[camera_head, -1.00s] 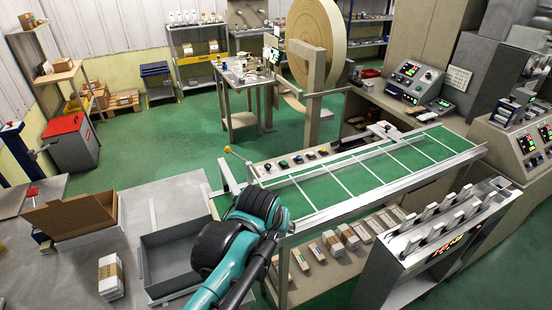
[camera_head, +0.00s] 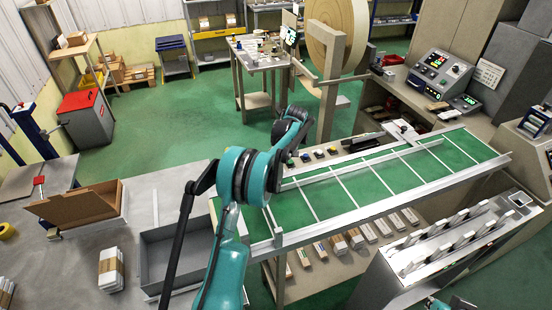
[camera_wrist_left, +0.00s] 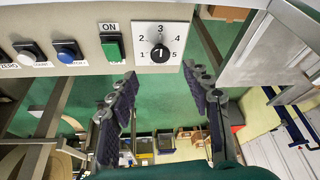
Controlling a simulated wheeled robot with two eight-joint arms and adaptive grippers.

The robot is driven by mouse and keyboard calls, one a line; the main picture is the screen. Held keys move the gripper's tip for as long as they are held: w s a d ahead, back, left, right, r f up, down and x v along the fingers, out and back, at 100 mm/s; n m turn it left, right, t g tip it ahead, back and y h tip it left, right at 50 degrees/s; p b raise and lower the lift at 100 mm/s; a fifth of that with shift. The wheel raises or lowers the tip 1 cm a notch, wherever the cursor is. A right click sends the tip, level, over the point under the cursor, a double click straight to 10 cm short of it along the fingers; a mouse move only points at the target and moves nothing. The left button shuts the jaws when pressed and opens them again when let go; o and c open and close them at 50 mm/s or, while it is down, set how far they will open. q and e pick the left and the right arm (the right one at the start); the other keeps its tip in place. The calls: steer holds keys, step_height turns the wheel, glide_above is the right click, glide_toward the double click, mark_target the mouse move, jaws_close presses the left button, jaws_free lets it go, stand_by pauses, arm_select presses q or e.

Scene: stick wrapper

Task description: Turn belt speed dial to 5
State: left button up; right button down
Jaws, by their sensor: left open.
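The belt speed dial (camera_wrist_left: 160,53) is a black knob on a white plate numbered 1 to 5, on the beige control panel (camera_wrist_left: 85,20) in the left wrist view. A pale mark on the knob looks roughly upright, but its exact reading is too small to tell. My left gripper (camera_wrist_left: 160,73) is open and empty, its two fingers spread below and to either side of the dial, apart from it. In the head view my left arm reaches over the near left end of the green conveyor belt (camera_head: 370,187); its fingers and the dial are hidden there.
Left of the dial are a green ON switch (camera_wrist_left: 111,46), a blue button (camera_wrist_left: 68,52) and a white button (camera_wrist_left: 28,53). A grey open bin (camera_head: 175,250) and a cardboard box (camera_head: 85,203) sit left of my arm. Green floor lies open behind the belt.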

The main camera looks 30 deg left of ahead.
arm_select(q)
steer(key=b+x, duration=0.1)
steer(key=x, duration=0.6)
steer(key=shift+f, duration=0.2)
steer(key=shift+c, duration=0.2)
jaws_close()
